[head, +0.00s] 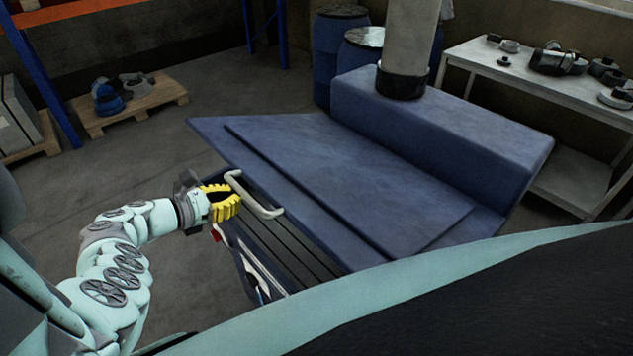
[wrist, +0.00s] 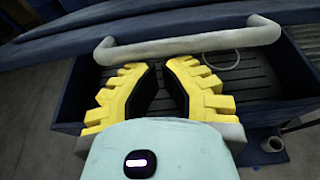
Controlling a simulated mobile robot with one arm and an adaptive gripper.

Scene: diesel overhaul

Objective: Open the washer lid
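The blue washer lid (head: 330,170) is tilted up at its front edge, leaving a gap above the dark slatted washer basin (head: 285,255). A pale bar handle (head: 252,195) runs along the lid's front edge. My gripper (head: 228,201) has yellow toothed fingers and is at the handle's left end in the head view. In the wrist view the fingers (wrist: 165,75) are apart with nothing between them. The handle (wrist: 190,42) lies just beyond the fingertips there, and the basin floor (wrist: 245,80) shows below. Whether a finger touches the handle cannot be told.
A thick grey pipe (head: 408,45) rises from the blue rear housing (head: 440,125). A bench with metal parts (head: 555,85) stands at right. Blue barrels (head: 340,40) stand behind. A pallet with parts (head: 130,105) lies on the floor at left, with open floor between.

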